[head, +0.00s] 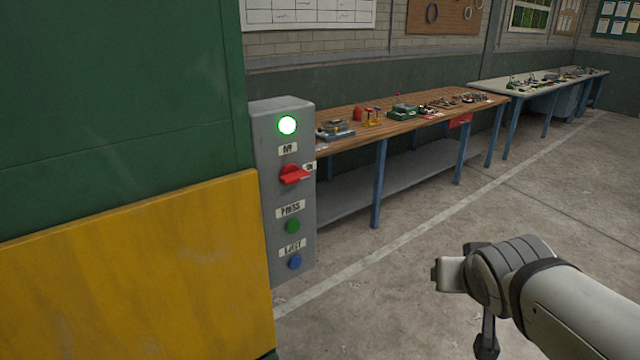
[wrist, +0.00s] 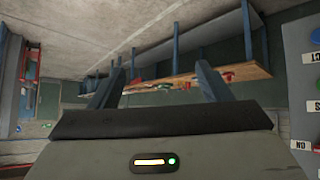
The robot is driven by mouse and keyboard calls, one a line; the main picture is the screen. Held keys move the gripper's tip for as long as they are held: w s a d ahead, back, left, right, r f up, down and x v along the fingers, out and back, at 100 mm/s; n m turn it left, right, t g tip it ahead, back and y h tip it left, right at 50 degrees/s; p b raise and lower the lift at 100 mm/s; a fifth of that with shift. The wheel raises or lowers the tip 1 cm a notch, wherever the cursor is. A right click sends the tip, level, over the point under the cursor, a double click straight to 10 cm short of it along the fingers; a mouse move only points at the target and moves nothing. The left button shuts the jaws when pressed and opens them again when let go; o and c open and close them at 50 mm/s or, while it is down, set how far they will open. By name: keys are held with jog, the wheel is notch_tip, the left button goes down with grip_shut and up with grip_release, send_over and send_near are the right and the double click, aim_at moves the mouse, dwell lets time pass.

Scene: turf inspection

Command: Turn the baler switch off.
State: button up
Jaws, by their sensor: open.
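The grey baler control box (head: 283,195) stands on the left in the head view, against the green and yellow machine. Its red switch (head: 292,174) has its handle pointing right, towards a small label (head: 309,167). Another label (head: 288,149) sits above the switch. The round lamp (head: 287,125) at the top glows green. In the wrist view, which is upside down, the box (wrist: 298,75) shows at the right edge, with an ON label (wrist: 301,145). My gripper (wrist: 158,85) is open and empty, apart from the box. My arm (head: 560,305) is at the lower right.
Below the switch are a green button (head: 293,226) marked PRESS and a blue button (head: 295,262). A wooden workbench (head: 345,130) with tools stands behind the box, and a pale bench (head: 495,90) beyond it. The concrete floor (head: 400,270) between box and arm is clear.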

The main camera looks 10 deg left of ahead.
jog(key=w+a+r+n+t+y+b, duration=0.1)
jog(key=w+a+r+t, duration=0.1)
jog(key=w+a, duration=0.2)
jog(key=n+y+b, duration=0.3)
jog(key=n+y, duration=0.5)
jog(key=y, duration=0.5)
send_near(298, 178)
jog(key=x, duration=0.9)
jog(key=shift+w+a, duration=0.15)
jog(key=shift+c, duration=0.4)
jog(key=c, duration=0.9)
